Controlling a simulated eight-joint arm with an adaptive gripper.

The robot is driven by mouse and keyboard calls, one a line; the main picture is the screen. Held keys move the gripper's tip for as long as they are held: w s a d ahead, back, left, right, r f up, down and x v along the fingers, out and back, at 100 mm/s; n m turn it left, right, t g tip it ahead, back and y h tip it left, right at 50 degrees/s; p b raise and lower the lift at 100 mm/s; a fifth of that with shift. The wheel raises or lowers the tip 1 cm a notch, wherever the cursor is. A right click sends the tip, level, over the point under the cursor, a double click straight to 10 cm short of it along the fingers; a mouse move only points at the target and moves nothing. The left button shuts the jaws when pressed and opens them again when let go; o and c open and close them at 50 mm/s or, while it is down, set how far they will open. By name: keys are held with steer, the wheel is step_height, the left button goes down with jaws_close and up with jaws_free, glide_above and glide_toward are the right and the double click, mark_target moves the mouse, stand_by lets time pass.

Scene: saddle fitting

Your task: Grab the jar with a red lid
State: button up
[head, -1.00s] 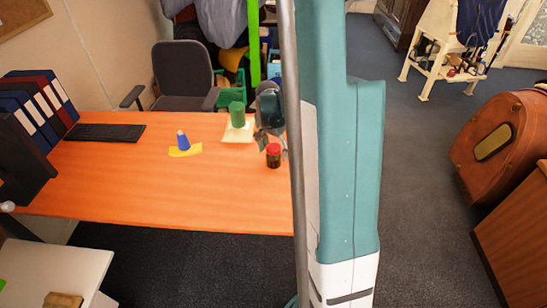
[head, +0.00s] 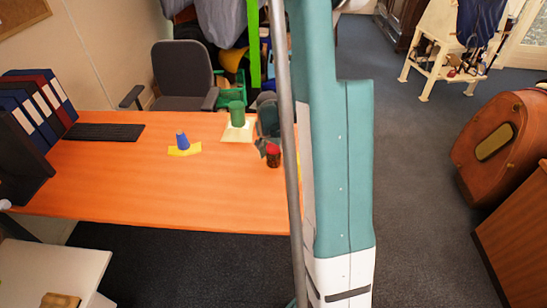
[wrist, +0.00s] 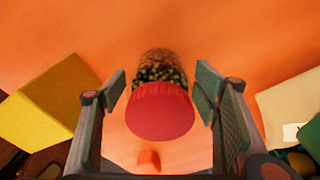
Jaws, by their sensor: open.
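The jar (head: 273,160) with a red lid (head: 273,149) stands upright near the right end of the orange table. In the wrist view the red lid (wrist: 160,111) faces me, with the speckled dark jar body (wrist: 158,66) beyond it. My gripper (wrist: 161,88) is open, with one finger on each side of the jar and a gap to each. In the head view my gripper (head: 264,146) is close at the jar's upper left, partly hidden by my arm and the jar.
A blue cone-like piece (head: 182,140) stands on a yellow piece (head: 184,150) left of the jar. A green cylinder (head: 237,113) stands on a pale yellow piece (head: 238,132) behind. A black keyboard (head: 104,132) and binders are at the left. The table's front middle is clear.

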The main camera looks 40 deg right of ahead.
steer(key=shift+f, duration=0.3)
stand_by(0.4)
steer(key=c, duration=1.2)
steer(key=shift+r, duration=0.2)
steer(key=shift+c, duration=0.2)
steer(key=shift+r+p, duration=1.1)
steer(key=shift+r, duration=3.75)
